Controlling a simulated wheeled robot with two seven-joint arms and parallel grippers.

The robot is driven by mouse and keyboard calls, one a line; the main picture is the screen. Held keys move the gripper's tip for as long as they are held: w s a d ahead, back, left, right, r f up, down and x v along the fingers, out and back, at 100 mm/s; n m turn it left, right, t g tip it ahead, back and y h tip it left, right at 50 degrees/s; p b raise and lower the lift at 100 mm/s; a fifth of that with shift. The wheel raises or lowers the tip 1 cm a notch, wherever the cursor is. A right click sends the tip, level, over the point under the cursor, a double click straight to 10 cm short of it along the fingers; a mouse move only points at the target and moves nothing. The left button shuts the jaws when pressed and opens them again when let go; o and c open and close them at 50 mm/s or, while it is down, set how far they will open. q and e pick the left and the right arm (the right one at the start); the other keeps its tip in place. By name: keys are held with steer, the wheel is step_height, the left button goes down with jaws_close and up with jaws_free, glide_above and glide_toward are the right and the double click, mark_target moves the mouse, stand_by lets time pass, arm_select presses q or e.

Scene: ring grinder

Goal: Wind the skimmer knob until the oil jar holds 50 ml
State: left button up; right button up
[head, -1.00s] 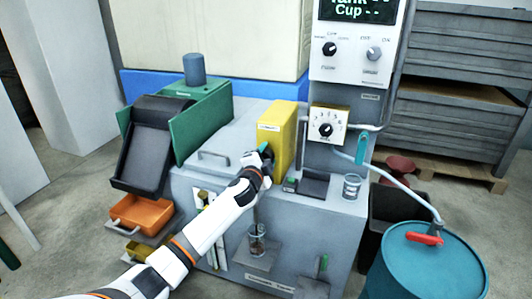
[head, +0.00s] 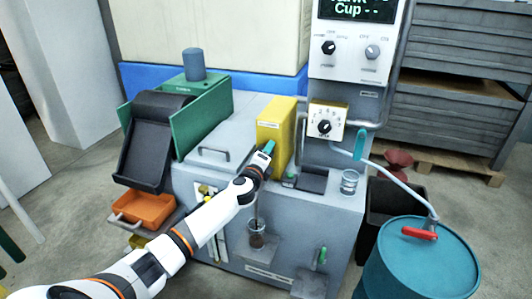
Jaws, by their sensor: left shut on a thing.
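The yellow skimmer box (head: 276,130) stands on top of the grey machine cabinet. My left gripper (head: 266,153) is at the front of this box, shut on the teal skimmer knob (head: 270,147); the gripper hides part of the knob. Below my forearm, the small clear oil jar (head: 257,240) stands upright on a little shelf at the cabinet front, with dark brown liquid in it. The jar's marks are too small to read. My right gripper is out of view.
A dial panel (head: 327,121) is right of the skimmer box. A clear cup (head: 349,181) stands on the cabinet's right edge. A blue drum (head: 415,265) with a red handle is at lower right.

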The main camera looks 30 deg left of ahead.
arm_select(q)
steer(key=shift+f+m, duration=0.1)
steer(key=shift+m, duration=0.3)
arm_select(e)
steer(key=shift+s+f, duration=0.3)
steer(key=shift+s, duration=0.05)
arm_select(q)
steer(key=o, duration=1)
steer(key=shift+c, duration=0.2)
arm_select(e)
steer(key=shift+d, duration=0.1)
arm_select(q)
steer(key=shift+s, duration=0.25)
steer(key=p+v, duration=0.1)
steer(key=v, duration=1)
steer(key=shift+s, duration=0.25)
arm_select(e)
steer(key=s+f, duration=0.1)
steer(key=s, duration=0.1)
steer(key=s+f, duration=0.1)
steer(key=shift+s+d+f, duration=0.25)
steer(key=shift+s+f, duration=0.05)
